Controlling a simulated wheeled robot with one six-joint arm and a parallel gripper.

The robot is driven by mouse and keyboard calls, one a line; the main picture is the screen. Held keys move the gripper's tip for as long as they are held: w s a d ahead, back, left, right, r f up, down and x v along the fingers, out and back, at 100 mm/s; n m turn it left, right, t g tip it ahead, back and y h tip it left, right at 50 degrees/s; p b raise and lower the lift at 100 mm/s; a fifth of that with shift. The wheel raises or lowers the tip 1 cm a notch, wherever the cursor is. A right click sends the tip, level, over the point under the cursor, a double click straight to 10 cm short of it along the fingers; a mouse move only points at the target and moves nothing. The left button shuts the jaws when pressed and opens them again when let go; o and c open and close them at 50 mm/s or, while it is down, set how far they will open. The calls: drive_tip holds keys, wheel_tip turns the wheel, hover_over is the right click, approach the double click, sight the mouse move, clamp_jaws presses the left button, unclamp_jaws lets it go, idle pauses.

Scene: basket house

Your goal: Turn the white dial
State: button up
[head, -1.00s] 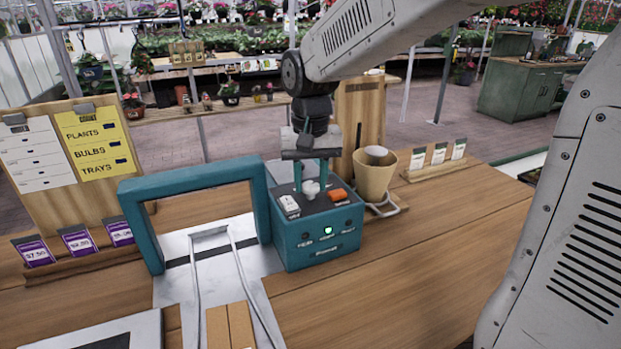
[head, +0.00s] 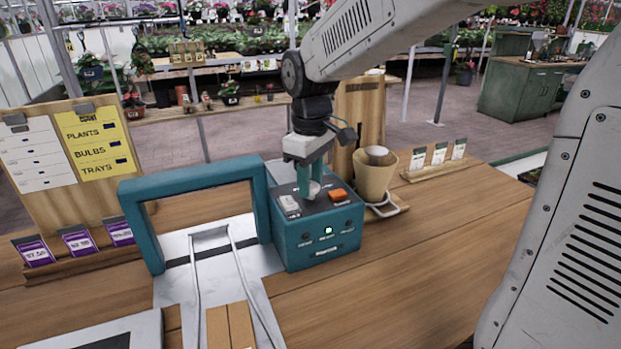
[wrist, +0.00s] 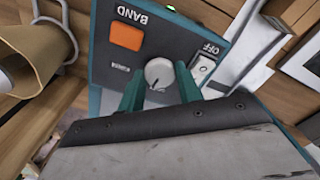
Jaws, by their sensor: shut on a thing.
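The white dial (wrist: 159,73) is a small round knob with a dark pointer line, on top of the teal control box (head: 319,239). In the wrist view my gripper (wrist: 158,84) has its two teal fingers on either side of the dial, shut on it. In the head view my gripper (head: 310,192) points straight down at the box's top, and its fingers partly hide the dial (head: 312,188). An orange switch (wrist: 127,35) marked BAND and a white rocker switch (wrist: 203,68) marked OFF flank the dial.
A teal frame (head: 193,183) stands left of the box over a metal tray with rails. A tan pot (head: 374,174) on a wire holder stands close behind the box at right. Seed packets (head: 438,154) stand farther right. The wooden counter at front right is clear.

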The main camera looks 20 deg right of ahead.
drive_tip(key=shift+n, duration=1)
drive_tip(key=o, duration=1)
drive_tip(key=shift+r, duration=0.15)
wheel_tip(320, 180, up, 8)
drive_tip(key=shift+f, duration=0.2)
